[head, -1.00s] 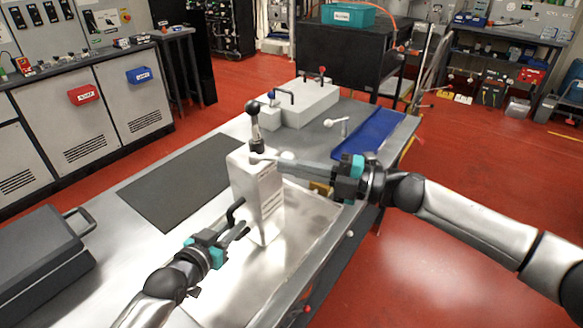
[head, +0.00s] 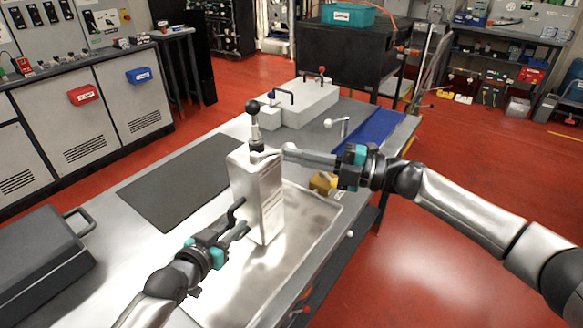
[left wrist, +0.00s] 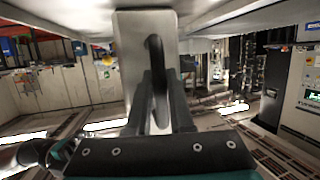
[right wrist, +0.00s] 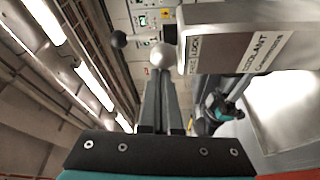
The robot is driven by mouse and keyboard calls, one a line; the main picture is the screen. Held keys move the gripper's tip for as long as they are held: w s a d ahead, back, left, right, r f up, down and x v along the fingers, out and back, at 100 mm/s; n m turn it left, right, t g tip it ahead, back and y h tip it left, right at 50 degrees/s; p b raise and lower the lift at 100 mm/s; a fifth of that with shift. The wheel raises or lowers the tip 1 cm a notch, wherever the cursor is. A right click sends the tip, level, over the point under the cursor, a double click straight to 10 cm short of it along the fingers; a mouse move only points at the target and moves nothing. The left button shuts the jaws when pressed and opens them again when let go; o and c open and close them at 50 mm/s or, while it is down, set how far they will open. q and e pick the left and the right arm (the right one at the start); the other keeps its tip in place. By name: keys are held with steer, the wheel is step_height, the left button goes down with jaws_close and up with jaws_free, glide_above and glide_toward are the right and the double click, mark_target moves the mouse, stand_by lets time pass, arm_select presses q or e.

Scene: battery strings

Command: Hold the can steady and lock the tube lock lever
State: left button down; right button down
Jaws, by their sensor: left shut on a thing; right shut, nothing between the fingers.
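The can (head: 258,200) is a silvery upright box at the front of the bench; its labelled side (right wrist: 240,50) fills the upper right of the right wrist view. A tube with a black ball knob (head: 253,107) stands on its top. My left gripper (head: 238,228) is shut on the can's black handle (left wrist: 156,70). The tube lock lever (head: 289,147) ends in a pale ball near the can's top, which also shows in the right wrist view (right wrist: 162,57). My right gripper (head: 292,156) is shut and empty, its fingertips at this ball; whether they touch is unclear.
A shallow metal tray (head: 320,215) lies under the can. A small yellow item (head: 323,183) sits near the bench's right edge. A dark mat (head: 180,182), a black case (head: 40,260), a pale block (head: 310,103) and a blue mat (head: 378,138) lie around.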

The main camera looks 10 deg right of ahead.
arm_select(q)
steer(key=shift+s+a+f, duration=0.1)
steer(key=shift+a+f, duration=0.1)
steer(key=shift+f, duration=0.25)
arm_select(e)
steer(key=shift+w+d, duration=0.3)
steer(key=shift+w, duration=0.1)
steer(key=v, duration=0.9)
steer(key=shift+s+r, duration=0.3)
steer(key=shift+r, duration=0.05)
arm_select(q)
steer(key=c, duration=1.1)
jaws_free()
steer(key=shift+d, duration=0.1)
steer(key=shift+c, duration=0.2)
steer(key=o, duration=0.4)
steer(key=shift+r, duration=0.3)
